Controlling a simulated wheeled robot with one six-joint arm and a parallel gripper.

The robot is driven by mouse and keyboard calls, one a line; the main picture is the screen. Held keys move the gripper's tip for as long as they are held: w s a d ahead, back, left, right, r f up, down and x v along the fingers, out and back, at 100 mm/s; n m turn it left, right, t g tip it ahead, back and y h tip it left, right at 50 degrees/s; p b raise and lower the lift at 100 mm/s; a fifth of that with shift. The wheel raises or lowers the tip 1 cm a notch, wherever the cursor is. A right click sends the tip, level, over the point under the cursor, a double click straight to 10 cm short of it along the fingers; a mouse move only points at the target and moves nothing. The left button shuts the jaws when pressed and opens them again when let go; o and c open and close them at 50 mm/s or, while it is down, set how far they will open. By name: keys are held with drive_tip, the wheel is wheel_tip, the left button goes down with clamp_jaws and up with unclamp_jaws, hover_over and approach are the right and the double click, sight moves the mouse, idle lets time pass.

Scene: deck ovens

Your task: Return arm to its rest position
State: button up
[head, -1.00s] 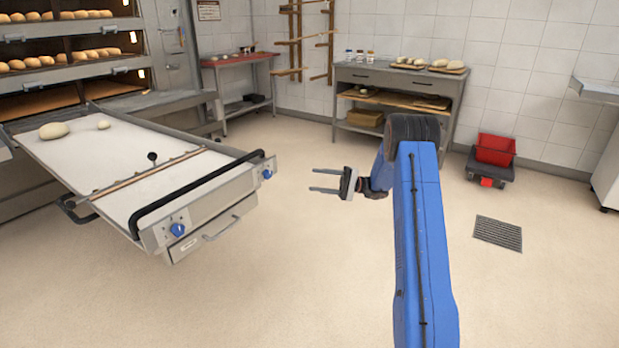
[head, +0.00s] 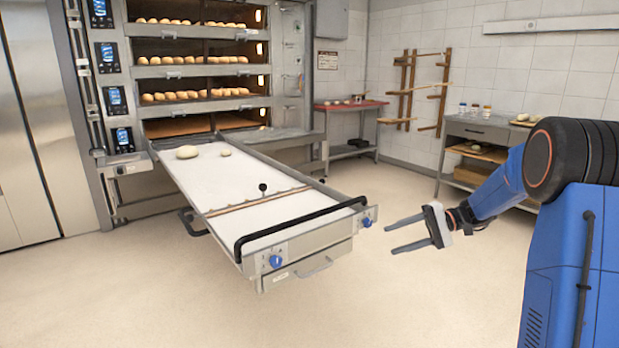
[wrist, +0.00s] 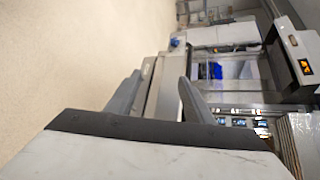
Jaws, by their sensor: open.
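My gripper (head: 388,237) is open and empty. In the head view it points left, in the air to the right of the loader's front end, with a gap between them. My blue arm reaches in from the right edge. In the wrist view my gripper's two fingers (wrist: 157,98) stand apart with nothing between them.
The loader (head: 300,262), with a white belt, black handle bar and blue knobs, slopes out from the deck oven (head: 190,75). Two dough pieces lie on its far end. A red-topped table (head: 350,106) and a grey workbench (head: 478,131) stand behind. The front floor is clear.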

drive_tip(key=s+a+r+h, duration=0.1)
drive_tip(key=s+h, duration=0.2)
drive_tip(key=s, duration=0.4)
drive_tip(key=s+a+r+n+h, duration=0.1)
drive_tip(key=s+a+h, duration=0.1)
drive_tip(key=s, duration=0.6)
drive_tip(key=s+a+r+h, duration=0.1)
drive_tip(key=s+h, duration=0.2)
drive_tip(key=s, duration=0.4)
drive_tip(key=s+d+f+n+t+h, duration=0.1)
drive_tip(key=s+d+t+h, duration=0.1)
drive_tip(key=s, duration=0.6)
drive_tip(key=s+d+f+n+t+h, duration=0.1)
drive_tip(key=s+d+f+t+h, duration=0.1)
drive_tip(key=s, duration=0.7)
drive_tip(key=shift+d+t+h, duration=0.8)
drive_tip(key=shift+d+h, duration=0.4)
drive_tip(key=shift+d, duration=0.2)
drive_tip(key=shift+f, duration=0.1)
